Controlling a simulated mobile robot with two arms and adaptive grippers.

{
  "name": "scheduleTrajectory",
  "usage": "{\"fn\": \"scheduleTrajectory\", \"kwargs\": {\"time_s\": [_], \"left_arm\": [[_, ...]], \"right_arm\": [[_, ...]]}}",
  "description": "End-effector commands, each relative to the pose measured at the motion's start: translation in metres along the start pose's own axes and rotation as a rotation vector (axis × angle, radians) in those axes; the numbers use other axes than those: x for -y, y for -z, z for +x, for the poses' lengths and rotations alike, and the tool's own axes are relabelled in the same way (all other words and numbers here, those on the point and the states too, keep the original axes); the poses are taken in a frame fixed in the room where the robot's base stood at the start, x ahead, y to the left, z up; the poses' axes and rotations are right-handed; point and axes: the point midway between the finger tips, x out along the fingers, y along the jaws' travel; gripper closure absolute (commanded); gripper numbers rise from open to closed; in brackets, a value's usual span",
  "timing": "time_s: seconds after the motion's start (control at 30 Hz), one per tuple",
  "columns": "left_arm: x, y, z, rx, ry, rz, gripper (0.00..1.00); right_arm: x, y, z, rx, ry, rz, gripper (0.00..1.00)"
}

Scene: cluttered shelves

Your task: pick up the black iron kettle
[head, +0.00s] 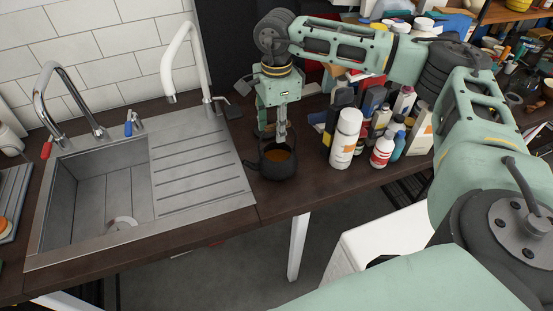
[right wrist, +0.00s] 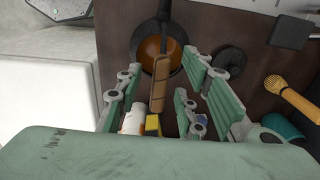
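The black iron kettle (head: 277,168) stands on the dark wooden counter, just right of the sink unit. Its round opening shows an orange-brown inside. My right gripper (head: 274,133) points down from above, with its fingertips at the kettle's upper part. In the right wrist view, the kettle (right wrist: 175,73) lies beyond the fingers, and its brown handle (right wrist: 159,82) stands between the spread fingers of my right gripper (right wrist: 164,70). A gap shows on both sides of the handle, so the gripper looks open. My left gripper is not in the head view.
Several bottles and cans, including a white spray can (head: 345,140) and a red-and-white bottle (head: 382,152), crowd the counter right of the kettle. The metal sink (head: 195,165) with taps lies left. The counter's front edge is close to the kettle.

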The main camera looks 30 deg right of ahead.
Motion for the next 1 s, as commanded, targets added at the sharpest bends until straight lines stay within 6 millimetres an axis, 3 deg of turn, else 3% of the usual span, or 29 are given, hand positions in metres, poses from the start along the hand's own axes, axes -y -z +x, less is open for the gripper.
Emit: {"fn": "scheduleTrajectory", "kwargs": {"time_s": [0.07, 0.47, 1.0], "left_arm": [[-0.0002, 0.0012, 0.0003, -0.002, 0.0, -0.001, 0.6], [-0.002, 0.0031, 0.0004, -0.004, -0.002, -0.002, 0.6], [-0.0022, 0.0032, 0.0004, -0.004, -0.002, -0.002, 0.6]], "right_arm": [[-0.0001, 0.0001, 0.0001, 0.0, 0.0, 0.0, 0.65], [-0.0001, -0.0001, -0.0003, 0.0, -0.001, 0.0, 0.99], [0.0, -0.0002, -0.0006, 0.0, 0.0, 0.0, 1.0]]}}
